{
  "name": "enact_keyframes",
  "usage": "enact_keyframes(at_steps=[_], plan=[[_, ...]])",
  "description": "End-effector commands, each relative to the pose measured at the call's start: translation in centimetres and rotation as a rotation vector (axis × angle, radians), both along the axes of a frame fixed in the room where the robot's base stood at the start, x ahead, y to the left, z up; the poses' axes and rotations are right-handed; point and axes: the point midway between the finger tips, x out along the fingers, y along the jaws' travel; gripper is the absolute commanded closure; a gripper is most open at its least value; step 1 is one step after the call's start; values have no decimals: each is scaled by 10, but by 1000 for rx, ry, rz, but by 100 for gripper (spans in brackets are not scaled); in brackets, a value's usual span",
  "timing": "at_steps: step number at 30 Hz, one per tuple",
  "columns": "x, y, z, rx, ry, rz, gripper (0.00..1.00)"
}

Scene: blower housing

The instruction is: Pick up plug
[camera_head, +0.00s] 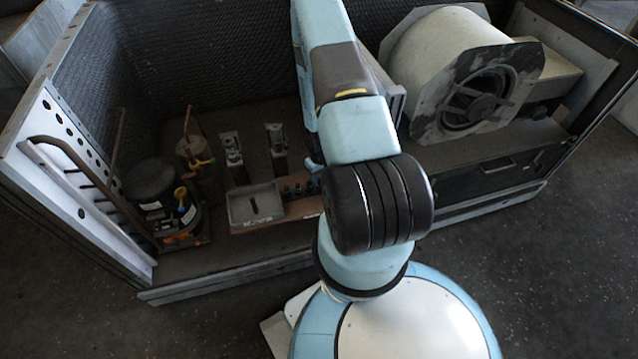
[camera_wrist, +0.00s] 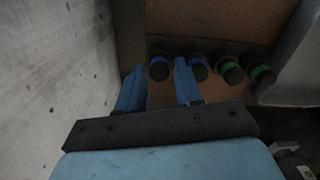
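Several dark plugs stand in a row on a brown board in the wrist view. Two have blue bands, the left one (camera_wrist: 159,66) and its neighbour (camera_wrist: 198,69). Two have green bands, one (camera_wrist: 229,69) and another at the right (camera_wrist: 261,73). My gripper (camera_wrist: 159,74) is open, its two blue fingers apart. In the wrist view the left blue-banded plug shows between the fingertips; whether they are level with it I cannot tell. The right finger lies between the two blue-banded plugs. In the head view green-banded plugs (camera_head: 286,191) show, while my arm hides most of my gripper.
A grey tray (camera_head: 238,212) sits left of the plugs on the brown board (camera_head: 300,210). A large blower (camera_head: 440,55) is at the right, and a dark compressor (camera_head: 152,182) at the left.

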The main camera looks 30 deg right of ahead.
Motion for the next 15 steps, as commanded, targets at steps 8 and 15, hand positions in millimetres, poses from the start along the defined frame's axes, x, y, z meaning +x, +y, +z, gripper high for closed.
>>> enact_keyframes(at_steps=[8, 15], plan=[[0, 0, 0, 0, 0, 0, 83], [0, 0, 0, 0, 0, 0, 100]])
